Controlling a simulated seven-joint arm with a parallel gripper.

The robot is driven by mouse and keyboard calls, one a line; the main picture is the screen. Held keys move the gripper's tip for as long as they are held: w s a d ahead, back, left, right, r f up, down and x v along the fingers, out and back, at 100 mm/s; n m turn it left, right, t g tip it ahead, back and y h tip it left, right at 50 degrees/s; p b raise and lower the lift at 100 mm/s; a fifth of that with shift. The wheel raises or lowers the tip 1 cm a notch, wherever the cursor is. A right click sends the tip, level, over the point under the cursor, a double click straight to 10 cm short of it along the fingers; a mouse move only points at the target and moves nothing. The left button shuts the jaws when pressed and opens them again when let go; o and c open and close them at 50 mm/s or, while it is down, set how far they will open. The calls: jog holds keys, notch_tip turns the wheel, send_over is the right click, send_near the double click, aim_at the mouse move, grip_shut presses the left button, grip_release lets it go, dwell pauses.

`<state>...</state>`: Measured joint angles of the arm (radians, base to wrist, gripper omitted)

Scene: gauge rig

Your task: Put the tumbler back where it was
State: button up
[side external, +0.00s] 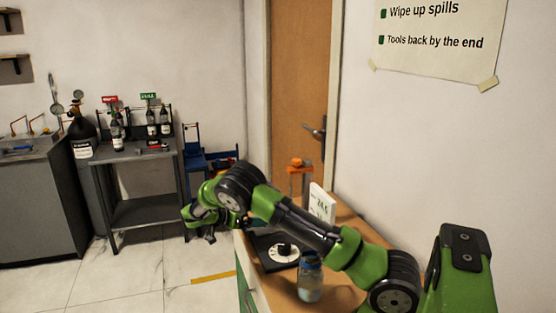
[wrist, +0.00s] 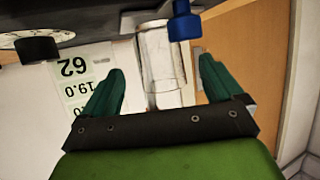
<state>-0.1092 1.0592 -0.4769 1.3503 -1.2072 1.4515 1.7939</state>
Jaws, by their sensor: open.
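My gripper (side external: 203,233) is at the far left end of my arm, by the bench's left edge, well apart from that vessel. In the wrist view my gripper (wrist: 160,66) has its two green fingers spread apart. A blue knob-like part (wrist: 184,22) is beside the post.
A black-based device with a white dial (side external: 283,250) sits on the bench (side external: 345,290), below my arm. Behind are a white numbered panel (side external: 322,203) and an orange-topped stand (side external: 300,166). A grey side table (side external: 150,151) with several bottles is at left. Floor between is open.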

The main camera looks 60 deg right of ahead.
jog(key=s+a+r+n+t+y, duration=0.3)
jog(key=s+a+r+n+y, duration=0.15)
jog(key=a+r, duration=0.35)
jog(key=s+a+r+n+t+y, duration=0.35)
jog(key=a+r+n+y, duration=0.2)
jog(key=a, duration=0.45)
jog(key=s+a+r+n+t+y, duration=0.2)
jog(key=s+a+n, duration=0.2)
jog(key=s+a, duration=0.2)
jog(key=s+a+r+n+t+y, duration=0.2)
jog(key=s+a+r+n+t, duration=0.1)
jog(key=s+a+n, duration=0.1)
jog(key=shift+s+a+t+y, duration=0.35)
jog(key=shift+s+a, duration=0.55)
jog(key=shift+s, duration=0.2)
jog(key=shift+r, duration=0.15)
